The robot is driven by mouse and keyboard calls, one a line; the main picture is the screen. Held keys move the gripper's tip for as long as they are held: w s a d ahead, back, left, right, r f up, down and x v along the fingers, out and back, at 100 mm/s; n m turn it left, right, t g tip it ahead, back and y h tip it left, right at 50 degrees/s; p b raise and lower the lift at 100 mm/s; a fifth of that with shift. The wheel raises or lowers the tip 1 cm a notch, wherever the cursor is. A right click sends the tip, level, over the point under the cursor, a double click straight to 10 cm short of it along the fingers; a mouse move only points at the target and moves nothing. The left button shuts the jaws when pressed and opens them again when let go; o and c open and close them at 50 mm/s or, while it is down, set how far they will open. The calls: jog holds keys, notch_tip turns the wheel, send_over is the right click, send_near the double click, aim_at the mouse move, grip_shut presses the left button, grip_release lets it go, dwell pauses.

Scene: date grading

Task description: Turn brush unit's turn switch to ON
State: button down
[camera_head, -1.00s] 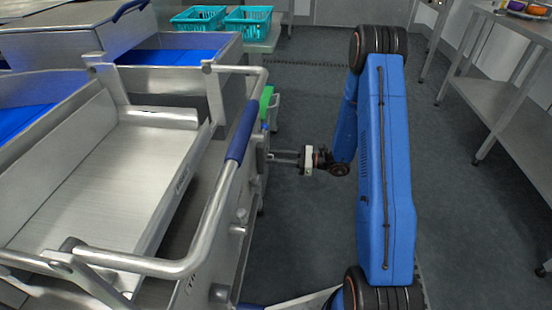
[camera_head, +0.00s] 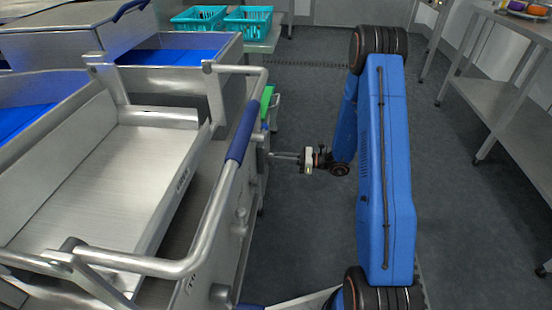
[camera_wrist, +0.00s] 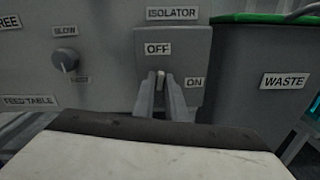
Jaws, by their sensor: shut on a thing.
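The turn switch (camera_wrist: 160,79) sits on a grey isolator box (camera_wrist: 197,67) in the wrist view, with OFF above it and ON to its lower right. Its light handle shows as a narrow, roughly upright strip below OFF; most of it is hidden between the fingers. My gripper (camera_wrist: 161,92) is shut on this handle, one finger on each side. In the head view my gripper (camera_head: 272,155) reaches left to the side of the steel machine (camera_head: 190,215); the switch itself is hidden there.
A round knob (camera_wrist: 65,59) marked SLOW is left of the isolator in the wrist view. A grey waste bin (camera_wrist: 255,75) with a green rim stands to the right. A blue-gripped rail (camera_head: 243,130) runs above the machine's side.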

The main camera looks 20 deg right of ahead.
jog(key=shift+w+d+f+m, duration=0.1)
jog(key=shift+w+f+m, duration=0.1)
jog(key=shift+m, duration=2.45)
jog(key=shift+w+d+f+m, duration=0.1)
jog(key=shift+w+f+m, duration=0.1)
jog(key=shift+m, duration=2.4)
jog(key=shift+w+d+f+m, duration=0.1)
jog(key=shift+w+f+m, duration=0.1)
jog(key=shift+m, duration=2.75)
jog(key=c, duration=1.8)
grip_release()
jog(key=shift+s, duration=0.1)
jog(key=v, duration=1.7)
jog(key=shift+d, duration=0.2)
jog(key=shift+s+f, duration=0.1)
